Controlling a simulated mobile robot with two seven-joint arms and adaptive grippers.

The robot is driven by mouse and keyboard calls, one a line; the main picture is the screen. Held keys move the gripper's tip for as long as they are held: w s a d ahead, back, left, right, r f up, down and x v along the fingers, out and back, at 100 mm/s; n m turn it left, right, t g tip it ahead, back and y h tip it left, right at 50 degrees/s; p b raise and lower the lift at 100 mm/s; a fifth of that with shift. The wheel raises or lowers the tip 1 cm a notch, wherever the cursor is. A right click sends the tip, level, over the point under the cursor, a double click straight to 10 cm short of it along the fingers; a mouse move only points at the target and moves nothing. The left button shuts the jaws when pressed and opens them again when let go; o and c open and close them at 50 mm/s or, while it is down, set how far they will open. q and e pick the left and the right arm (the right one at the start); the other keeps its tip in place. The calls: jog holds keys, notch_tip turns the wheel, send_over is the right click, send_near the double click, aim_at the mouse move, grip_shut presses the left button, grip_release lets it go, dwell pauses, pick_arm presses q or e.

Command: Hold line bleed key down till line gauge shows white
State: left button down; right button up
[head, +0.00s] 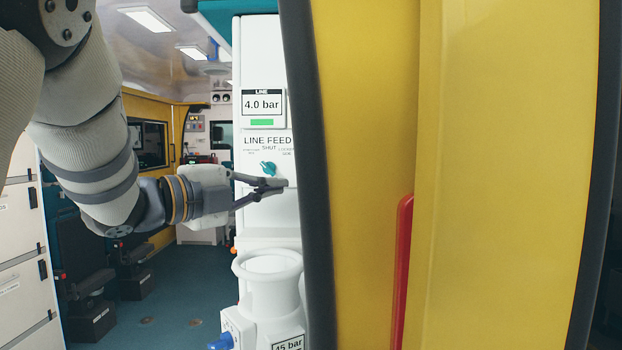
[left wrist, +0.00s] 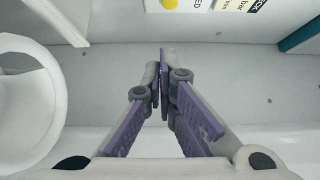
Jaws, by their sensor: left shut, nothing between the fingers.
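The line gauge (head: 262,105) on the white panel (head: 258,60) in the head view reads 4.0 bar and has a green bar, not white. Below it, the LINE FEED label (head: 267,140) sits over a teal knob (head: 268,168). My left gripper (head: 282,186) is shut and empty, with its tips at the panel just below and right of the knob; I cannot tell if they touch. In the left wrist view its fingers (left wrist: 163,62) converge. My right gripper is not visible.
A yellow door (head: 370,150) with a dark edge (head: 312,170) hides the panel's right side. A red bar (head: 402,270) is on it. A white round vessel (head: 268,265) stands below my gripper, with a blue knob (head: 221,341) lower left. The aisle floor (head: 175,310) at left is clear.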

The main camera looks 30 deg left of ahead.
aim_at(316, 168)
pick_arm(q)
jog(key=shift+s+d, duration=0.1)
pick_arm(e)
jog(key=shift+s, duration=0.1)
pick_arm(q)
jog(key=a+x, duration=0.1)
jog(key=x, duration=0.3)
jog(key=a+b+x, duration=0.1)
jog(key=x, duration=0.3)
jog(key=w+x, duration=0.1)
jog(key=x, duration=0.4)
jog(key=shift+a+b, duration=0.4)
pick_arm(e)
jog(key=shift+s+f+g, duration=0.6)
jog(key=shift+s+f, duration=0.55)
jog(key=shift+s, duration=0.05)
pick_arm(q)
jog(key=shift+s, duration=0.1)
